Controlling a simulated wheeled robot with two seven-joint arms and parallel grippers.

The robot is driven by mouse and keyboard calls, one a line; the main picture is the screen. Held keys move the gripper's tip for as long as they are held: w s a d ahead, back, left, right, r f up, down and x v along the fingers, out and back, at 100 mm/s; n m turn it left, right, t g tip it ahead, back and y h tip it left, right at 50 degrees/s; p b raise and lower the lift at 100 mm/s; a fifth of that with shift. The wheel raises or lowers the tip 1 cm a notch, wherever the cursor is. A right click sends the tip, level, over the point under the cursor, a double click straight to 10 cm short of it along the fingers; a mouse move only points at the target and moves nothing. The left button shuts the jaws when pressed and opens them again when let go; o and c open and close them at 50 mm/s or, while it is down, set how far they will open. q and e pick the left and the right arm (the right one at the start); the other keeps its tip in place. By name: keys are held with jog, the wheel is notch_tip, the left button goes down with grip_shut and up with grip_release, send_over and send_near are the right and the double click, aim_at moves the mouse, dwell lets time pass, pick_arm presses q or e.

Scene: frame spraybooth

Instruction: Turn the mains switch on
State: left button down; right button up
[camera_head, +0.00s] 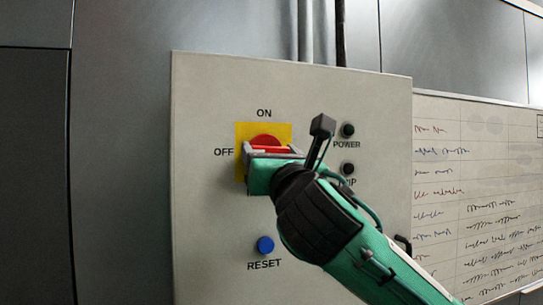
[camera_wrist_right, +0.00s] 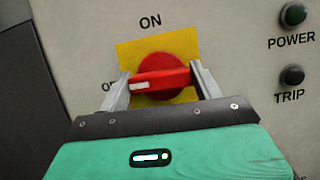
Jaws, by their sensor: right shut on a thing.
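The mains switch is a red rotary knob (camera_wrist_right: 165,72) on a yellow plate (camera_wrist_right: 185,46), fixed to a grey panel. Its handle lies roughly level, with its white mark at the left end, towards the OFF label; ON is printed above. In the head view the knob (camera_head: 266,141) shows just above my right gripper (camera_head: 270,151). In the wrist view my right gripper (camera_wrist_right: 162,82) has one finger at each end of the handle and is shut on it. The gripper partly covers the OFF label there. My left gripper is not in view.
The grey panel (camera_head: 205,100) also carries a blue RESET button (camera_head: 265,245) below the switch. Dark POWER (camera_head: 348,130) and TRIP (camera_head: 347,169) indicators are at the right. A whiteboard (camera_head: 480,190) with handwriting is further right. Pipes run up the wall above the panel.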

jog(key=shift+a+m+g+h+b, duration=0.1)
jog(key=shift+m+g+h+b, duration=0.45)
jog(key=shift+m+h+b, duration=2.1)
jog(key=shift+d+m+g+h+b, duration=0.1)
jog(key=shift+m+g+b, duration=0.9)
jog(key=shift+m, duration=3.55)
jog(key=shift+a+m+g+h+b, duration=0.15)
jog(key=shift+m+h+b, duration=1.2)
jog(key=shift+m+b, duration=1.65)
jog(key=shift+m+p, duration=0.55)
jog(key=shift+m, duration=0.15)
jog(key=o, duration=1)
jog(key=shift+r, duration=0.1)
jog(key=shift+s, duration=0.1)
